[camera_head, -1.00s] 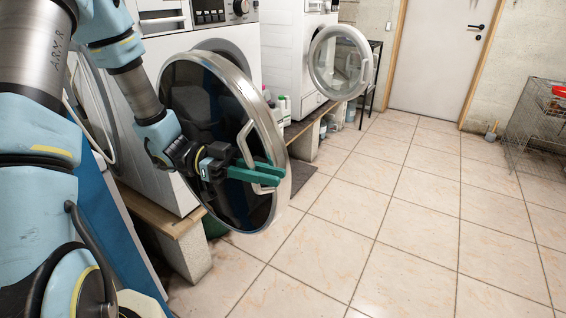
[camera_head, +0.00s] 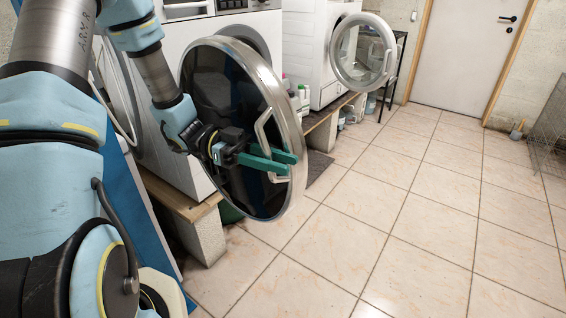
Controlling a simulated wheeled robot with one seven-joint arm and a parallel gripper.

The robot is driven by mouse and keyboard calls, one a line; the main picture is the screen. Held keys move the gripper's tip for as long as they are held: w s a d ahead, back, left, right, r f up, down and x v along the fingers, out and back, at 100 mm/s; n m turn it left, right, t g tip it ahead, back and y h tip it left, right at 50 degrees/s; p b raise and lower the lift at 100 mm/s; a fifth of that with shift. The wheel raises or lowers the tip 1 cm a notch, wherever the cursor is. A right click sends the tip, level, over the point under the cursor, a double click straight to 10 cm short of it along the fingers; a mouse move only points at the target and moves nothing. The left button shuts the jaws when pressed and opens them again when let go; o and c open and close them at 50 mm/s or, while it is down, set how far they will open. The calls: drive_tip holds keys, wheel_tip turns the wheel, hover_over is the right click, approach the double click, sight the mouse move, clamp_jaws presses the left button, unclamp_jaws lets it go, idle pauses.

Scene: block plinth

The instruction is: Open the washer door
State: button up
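The near washer (camera_head: 215,40) is white and stands on a plinth at the left. Its round dark-glass door (camera_head: 215,100) with a silver rim stands swung out from the front. A silver handle (camera_head: 263,130) is on the rim. My gripper (camera_head: 292,165) reaches across the door, its green fingers at the lower part of the handle. The fingers look close together around the handle bar, but whether they press on it is hard to tell.
A second white machine (camera_head: 310,50) stands farther back with its round glass door (camera_head: 362,52) open. Bottles (camera_head: 300,92) stand between the machines. A wood-topped block plinth (camera_head: 195,205) runs below. A wire cage (camera_head: 548,125) is at right. The tiled floor (camera_head: 400,210) is clear.

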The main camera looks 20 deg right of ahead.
drive_tip(key=b+v, duration=0.1)
drive_tip(key=v, duration=0.9)
drive_tip(key=shift+s, duration=0.15)
